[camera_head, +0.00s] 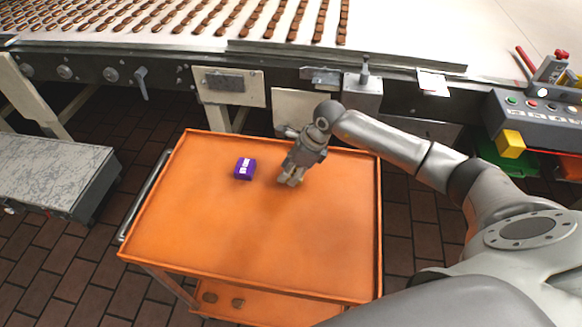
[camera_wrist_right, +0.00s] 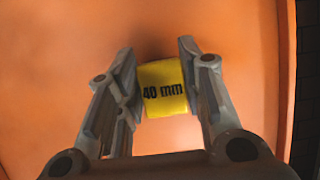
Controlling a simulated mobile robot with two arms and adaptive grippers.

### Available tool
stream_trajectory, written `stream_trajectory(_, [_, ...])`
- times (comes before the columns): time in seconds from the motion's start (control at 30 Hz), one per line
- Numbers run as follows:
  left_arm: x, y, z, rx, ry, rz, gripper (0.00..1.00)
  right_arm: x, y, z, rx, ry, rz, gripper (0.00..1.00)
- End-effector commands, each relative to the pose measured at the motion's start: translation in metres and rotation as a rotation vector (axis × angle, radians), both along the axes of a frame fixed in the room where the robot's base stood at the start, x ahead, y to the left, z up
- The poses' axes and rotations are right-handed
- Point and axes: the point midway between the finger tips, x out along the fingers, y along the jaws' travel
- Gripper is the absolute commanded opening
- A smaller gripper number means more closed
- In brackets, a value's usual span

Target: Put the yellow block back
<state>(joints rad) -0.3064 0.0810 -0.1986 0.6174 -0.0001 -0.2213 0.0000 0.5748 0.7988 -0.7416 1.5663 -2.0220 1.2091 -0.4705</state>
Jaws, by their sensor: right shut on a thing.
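My right gripper (camera_head: 290,181) points down over the right back part of the orange cart top (camera_head: 230,235). In the right wrist view, a yellow block (camera_wrist_right: 163,88) marked "40 mm" sits between the two fingers, and the gripper (camera_wrist_right: 160,85) is shut on it. My left gripper is not in view.
A purple block (camera_head: 245,168) with white marks lies on the cart, left of my right gripper. The cart has a raised rim; its front and middle are clear. Behind it runs a conveyor (camera_head: 400,35) with rows of brown biscuits. A control panel (camera_head: 540,116) stands at right.

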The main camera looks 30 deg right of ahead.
Motion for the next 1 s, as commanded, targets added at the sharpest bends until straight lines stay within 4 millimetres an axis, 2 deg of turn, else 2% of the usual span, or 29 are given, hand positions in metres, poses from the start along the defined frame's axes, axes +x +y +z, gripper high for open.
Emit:
stream_trajectory(0.2, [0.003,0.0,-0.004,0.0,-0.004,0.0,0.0,0.0,0.0,-0.003,-0.001,-0.001,0.0,0.07])
stream_trajectory(0.23, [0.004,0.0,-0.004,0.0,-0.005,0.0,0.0,0.0,0.0,-0.003,-0.001,-0.001,0.0,0.36])
stream_trajectory(0.4, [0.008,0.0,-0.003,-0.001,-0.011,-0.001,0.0,0.0,0.0,-0.002,0.0,0.0,0.0,0.57])
stream_trajectory(0.8, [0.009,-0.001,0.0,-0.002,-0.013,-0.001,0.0,0.0,-0.002,0.003,0.0,-0.002,-0.001,0.57])
stream_trajectory(0.87, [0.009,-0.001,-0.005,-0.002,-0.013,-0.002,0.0,-0.001,-0.005,0.009,-0.002,-0.005,-0.001,0.57])
stream_trajectory(1.0, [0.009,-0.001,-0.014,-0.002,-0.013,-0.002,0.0,-0.007,-0.014,0.033,-0.003,-0.006,0.0,0.57])
